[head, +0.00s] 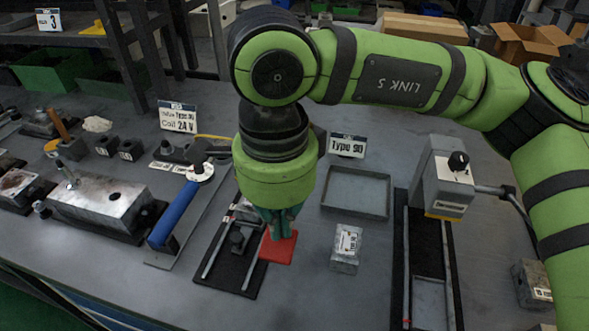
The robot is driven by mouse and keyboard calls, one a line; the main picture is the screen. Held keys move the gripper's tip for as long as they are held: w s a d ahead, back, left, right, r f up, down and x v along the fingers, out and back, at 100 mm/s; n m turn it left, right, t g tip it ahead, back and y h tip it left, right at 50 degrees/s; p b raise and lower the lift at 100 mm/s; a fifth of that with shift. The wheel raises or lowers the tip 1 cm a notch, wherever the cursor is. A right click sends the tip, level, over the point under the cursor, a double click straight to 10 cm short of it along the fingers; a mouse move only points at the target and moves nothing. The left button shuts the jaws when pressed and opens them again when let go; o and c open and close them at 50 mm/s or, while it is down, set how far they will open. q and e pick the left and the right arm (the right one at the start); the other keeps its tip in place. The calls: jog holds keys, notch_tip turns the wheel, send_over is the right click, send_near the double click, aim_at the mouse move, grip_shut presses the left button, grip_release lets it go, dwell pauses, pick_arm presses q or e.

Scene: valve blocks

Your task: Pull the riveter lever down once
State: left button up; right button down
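A grey machine with a pale boxy head (445,180) and a black knob on top stands at the right, over a black base with rails; I take it to be the riveter. A dark rod with a black lever (516,208) comes out of its right side, and my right arm partly hides the lever's lower end. My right gripper (279,222) points down near the middle of the table, well left of the riveter. Its teal fingers are close above a red plate (280,247); whether they touch it or are shut is unclear. My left gripper is out of view.
A blue-handled tool (175,213) and a metal block (100,202) lie at the left. An empty grey tray (356,208) and a small labelled block (346,248) stand between gripper and riveter.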

jog(key=shift+r+p, duration=0.3)
jog(key=shift+r, duration=0.4)
pick_arm(q)
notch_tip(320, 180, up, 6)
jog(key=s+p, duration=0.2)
jog(key=p, duration=0.3)
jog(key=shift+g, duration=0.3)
pick_arm(e)
notch_tip(320, 180, up, 9)
pick_arm(q)
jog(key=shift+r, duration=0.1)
jog(key=shift+p, duration=0.3)
